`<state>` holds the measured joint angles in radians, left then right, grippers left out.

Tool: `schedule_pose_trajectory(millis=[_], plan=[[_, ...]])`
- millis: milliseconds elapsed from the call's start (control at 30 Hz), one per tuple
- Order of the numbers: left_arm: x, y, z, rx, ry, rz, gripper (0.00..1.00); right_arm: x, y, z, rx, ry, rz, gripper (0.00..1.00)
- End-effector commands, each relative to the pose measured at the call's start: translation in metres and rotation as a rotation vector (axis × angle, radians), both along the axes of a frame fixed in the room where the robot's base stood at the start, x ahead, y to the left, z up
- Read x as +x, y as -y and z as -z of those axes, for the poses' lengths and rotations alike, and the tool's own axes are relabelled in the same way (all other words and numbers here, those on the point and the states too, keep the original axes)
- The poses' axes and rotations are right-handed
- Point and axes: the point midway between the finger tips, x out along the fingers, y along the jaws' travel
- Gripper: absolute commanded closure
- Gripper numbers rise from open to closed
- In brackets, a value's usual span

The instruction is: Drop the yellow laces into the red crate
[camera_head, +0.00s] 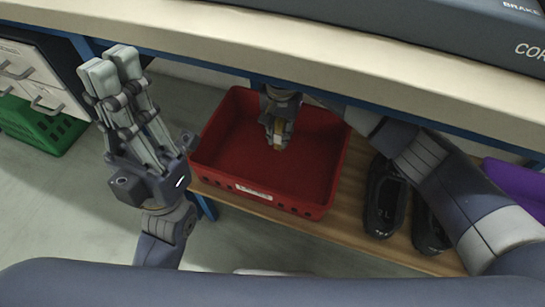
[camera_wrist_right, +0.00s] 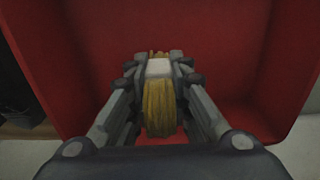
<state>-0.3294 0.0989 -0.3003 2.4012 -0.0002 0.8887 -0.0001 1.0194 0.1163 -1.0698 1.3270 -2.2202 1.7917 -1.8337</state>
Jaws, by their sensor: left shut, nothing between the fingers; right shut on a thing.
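The red crate (camera_head: 272,199) stands on a wooden shelf below the bench top. Its visible floor is bare. My right gripper (camera_head: 277,142) is inside the outline of the crate, pointing down. It is shut on the yellow laces (camera_wrist_right: 160,108), a bundle with a pale band, seen best in the right wrist view. In that view the red crate (camera_wrist_right: 225,50) surrounds the bundle on several sides. In the head view only a small bit of the laces shows at the fingertips. My left gripper (camera_head: 111,68) is shut and empty, raised left of the crate.
Black shoes (camera_head: 385,200) stand on the wooden shelf (camera_head: 345,228) right of the crate. A purple object (camera_head: 520,185) lies further right. A green crate (camera_head: 40,127) stands at the far left under a drawer unit (camera_head: 35,75).

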Motion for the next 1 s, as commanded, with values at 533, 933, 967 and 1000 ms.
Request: schedule_pose_trajectory(millis=[533, 933, 967, 1000], plan=[[0.0, 0.0, 0.0, 0.0, 0.0, 0.001, 1.0, 0.0, 0.0, 0.0, 0.0, 0.001, 0.0, 0.58], [0.0, 0.0, -0.001, -0.001, 0.002, -0.001, 1.0, 0.002, 0.0, -0.035, -0.001, 0.005, 0.0, 0.58], [0.0, 0.0, -0.001, -0.001, 0.002, -0.001, 1.0, 0.002, 0.0, -0.04, -0.001, 0.005, 0.0, 0.58], [0.0, 0.0, -0.001, -0.001, 0.002, -0.001, 1.0, 0.001, 0.0, -0.047, -0.001, 0.005, 0.0, 0.58]])
